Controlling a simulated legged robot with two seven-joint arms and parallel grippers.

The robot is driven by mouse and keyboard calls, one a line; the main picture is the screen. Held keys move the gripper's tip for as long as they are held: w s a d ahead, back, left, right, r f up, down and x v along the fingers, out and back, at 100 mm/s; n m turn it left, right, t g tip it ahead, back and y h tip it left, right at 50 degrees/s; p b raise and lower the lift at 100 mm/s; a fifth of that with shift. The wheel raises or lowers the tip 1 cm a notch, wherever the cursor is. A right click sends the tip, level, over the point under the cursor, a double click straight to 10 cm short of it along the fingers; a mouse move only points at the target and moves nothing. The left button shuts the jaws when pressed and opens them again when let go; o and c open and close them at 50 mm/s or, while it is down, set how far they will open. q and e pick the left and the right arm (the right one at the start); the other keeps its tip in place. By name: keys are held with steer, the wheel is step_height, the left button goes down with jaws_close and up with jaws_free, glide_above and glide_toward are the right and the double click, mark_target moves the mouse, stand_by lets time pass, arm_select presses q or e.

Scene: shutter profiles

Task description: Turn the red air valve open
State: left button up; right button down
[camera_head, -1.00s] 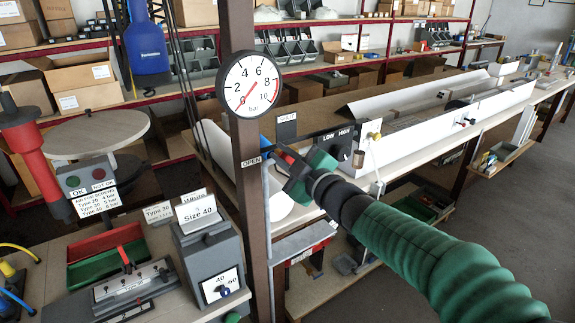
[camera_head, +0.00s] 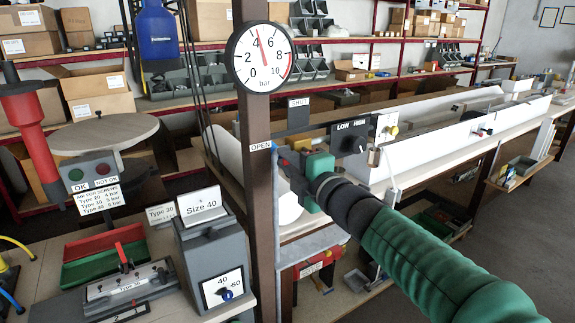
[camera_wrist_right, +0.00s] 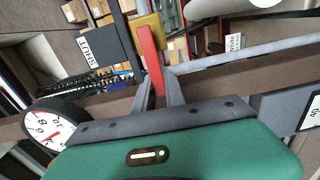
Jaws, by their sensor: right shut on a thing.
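The red valve handle (camera_wrist_right: 150,55) shows in the right wrist view, with a yellow block (camera_wrist_right: 147,28) at its far end. My right gripper (camera_wrist_right: 158,95) is shut on the handle, one grey finger on each side. In the head view my right gripper (camera_head: 300,172) is beside the brown post, right of the OPEN label (camera_head: 260,146) and below the SHUT label (camera_head: 298,102); it largely hides the valve. The round pressure gauge (camera_head: 259,57) on the post has its needle between 4 and 6 bar. My left gripper is not in view.
The brown post (camera_head: 257,200) stands close to the left of my gripper. A LOW/HIGH knob box (camera_head: 350,138) sits just behind and right. A grey Size 40 box (camera_head: 212,250) and a red and green tray (camera_head: 105,255) are at lower left.

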steer(key=shift+a+f, duration=0.1)
steer(key=shift+f, duration=0.4)
steer(key=c, duration=1.6)
jaws_free()
steer(key=shift+s, duration=0.1)
steer(key=shift+c, duration=0.2)
steer(key=shift+o, duration=1.2)
steer(key=shift+r, duration=0.25)
steer(key=shift+s, duration=0.1)
steer(key=v, duration=1.6)
steer(key=shift+s+d, duration=0.25)
steer(key=shift+d, duration=0.05)
